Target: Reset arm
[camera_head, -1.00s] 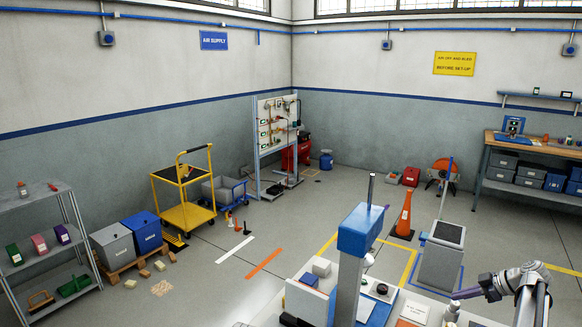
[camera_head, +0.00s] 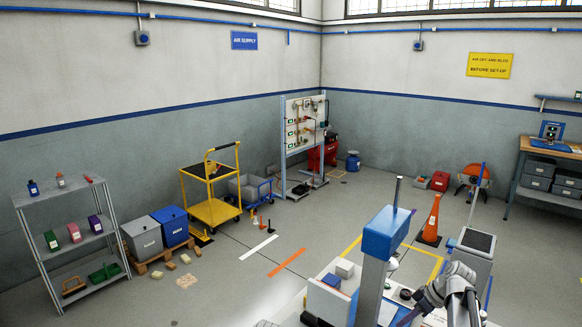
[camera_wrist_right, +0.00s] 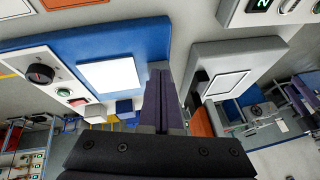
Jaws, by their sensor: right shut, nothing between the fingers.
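My right arm comes in at the bottom right of the head view. Its gripper (camera_head: 409,317) points down and to the left, just right of the grey and blue column of the test machine (camera_head: 385,235). In the right wrist view the two dark fingers (camera_wrist_right: 166,95) are together with nothing between them. Behind them is a blue panel (camera_wrist_right: 115,62) with a white plate, a black knob and a green button. I cannot tell whether the fingers touch anything. My left gripper is not in view.
An orange cone (camera_head: 431,222) and a grey pedestal (camera_head: 472,255) stand right of the machine. A yellow cart (camera_head: 212,209), a shelf rack (camera_head: 75,238) and a workbench (camera_head: 540,150) are farther off. Open floor (camera_head: 235,275) lies left of the machine.

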